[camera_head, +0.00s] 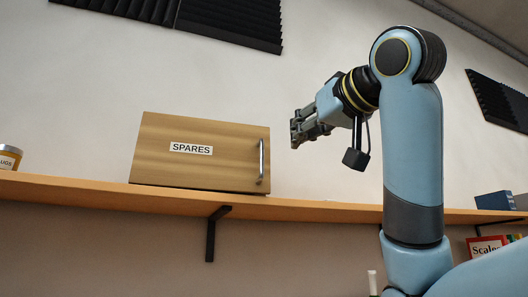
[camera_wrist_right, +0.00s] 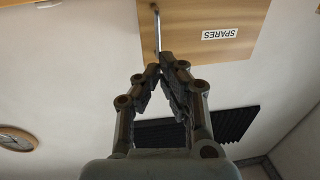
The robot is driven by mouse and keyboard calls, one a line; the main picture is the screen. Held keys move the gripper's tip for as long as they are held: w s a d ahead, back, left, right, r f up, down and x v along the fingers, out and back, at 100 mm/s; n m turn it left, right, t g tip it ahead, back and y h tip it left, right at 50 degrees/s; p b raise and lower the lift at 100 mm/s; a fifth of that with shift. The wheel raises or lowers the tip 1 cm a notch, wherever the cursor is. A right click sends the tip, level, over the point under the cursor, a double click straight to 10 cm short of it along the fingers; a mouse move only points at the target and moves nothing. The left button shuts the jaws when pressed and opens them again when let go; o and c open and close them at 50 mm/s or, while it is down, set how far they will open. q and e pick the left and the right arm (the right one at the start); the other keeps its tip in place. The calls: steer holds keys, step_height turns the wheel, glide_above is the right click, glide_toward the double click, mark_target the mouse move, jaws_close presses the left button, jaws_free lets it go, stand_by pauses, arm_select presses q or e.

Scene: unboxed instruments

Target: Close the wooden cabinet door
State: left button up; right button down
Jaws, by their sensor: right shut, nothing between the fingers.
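The wooden cabinet (camera_head: 215,168) stands on a wall shelf left of centre in the head view. Its door, labelled SPARES, has a vertical metal handle (camera_head: 261,160) near its right edge. The door looks flat against the front, with no gap or interior visible. My right gripper (camera_head: 294,134) is shut and empty, to the right of the handle and apart from it in the head view. In the right wrist view, the shut fingertips (camera_wrist_right: 160,62) overlap the picture near the end of the handle (camera_wrist_right: 156,28); the door (camera_wrist_right: 205,15) appears upside down. My left gripper is not in view.
The wooden shelf (camera_head: 75,186) runs along the wall on a black bracket (camera_head: 213,235). A jar (camera_head: 9,158) stands at far left and a blue box (camera_head: 494,201) at far right. A wall clock (camera_wrist_right: 17,138) shows in the wrist view. Space around the gripper looks clear.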

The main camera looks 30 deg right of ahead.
steer(key=shift+w+f+b, duration=0.5)
steer(key=shift+w+b, duration=0.9)
steer(key=shift+b, duration=1.1)
steer(key=p, duration=0.6)
glide_toward(261, 164)
steer(key=w, duration=0.5)
steer(key=shift+w+d, duration=0.3)
steer(key=shift+d, duration=0.1)
steer(key=shift+w+f, duration=0.1)
steer(key=shift+w, duration=0.65)
